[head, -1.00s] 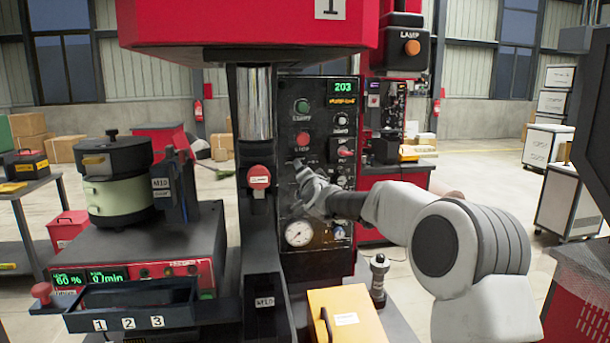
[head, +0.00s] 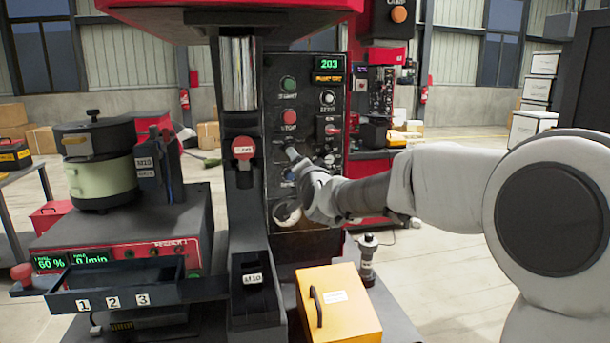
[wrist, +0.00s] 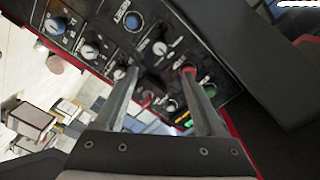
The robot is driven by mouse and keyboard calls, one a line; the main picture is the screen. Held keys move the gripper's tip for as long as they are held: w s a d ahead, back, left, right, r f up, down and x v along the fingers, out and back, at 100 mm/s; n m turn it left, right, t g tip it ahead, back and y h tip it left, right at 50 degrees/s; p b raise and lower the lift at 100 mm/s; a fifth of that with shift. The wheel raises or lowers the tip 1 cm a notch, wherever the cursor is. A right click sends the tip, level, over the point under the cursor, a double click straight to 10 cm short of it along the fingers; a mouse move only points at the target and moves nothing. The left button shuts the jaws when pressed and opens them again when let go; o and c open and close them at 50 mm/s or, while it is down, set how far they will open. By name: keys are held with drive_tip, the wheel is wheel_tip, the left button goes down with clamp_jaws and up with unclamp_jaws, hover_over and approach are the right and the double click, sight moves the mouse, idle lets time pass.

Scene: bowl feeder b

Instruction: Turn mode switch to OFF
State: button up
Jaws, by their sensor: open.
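The dark control panel (head: 305,75) carries several buttons, knobs and switches. I cannot read which one is the mode switch; the small labels are blurred. A red-handled switch (head: 332,130) and a pale knob (head: 327,97) show in its right column. My gripper (head: 296,158) is at the panel's front, below the red stop button (head: 289,117), and hides part of the lower controls. In the wrist view my gripper (wrist: 160,72) is open, with nothing between its fingers. A pale knob (wrist: 160,48) lies just beyond the fingertips, and a red control (wrist: 188,68) by the right fingertip.
A round gauge (head: 287,213) is partly hidden by my arm. A red lever head (head: 243,148) is on the press column left of the panel. A feeder bowl (head: 103,178) stands left.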

drive_tip(key=shift+v, duration=2.25)
drive_tip(key=shift+s, duration=0.1)
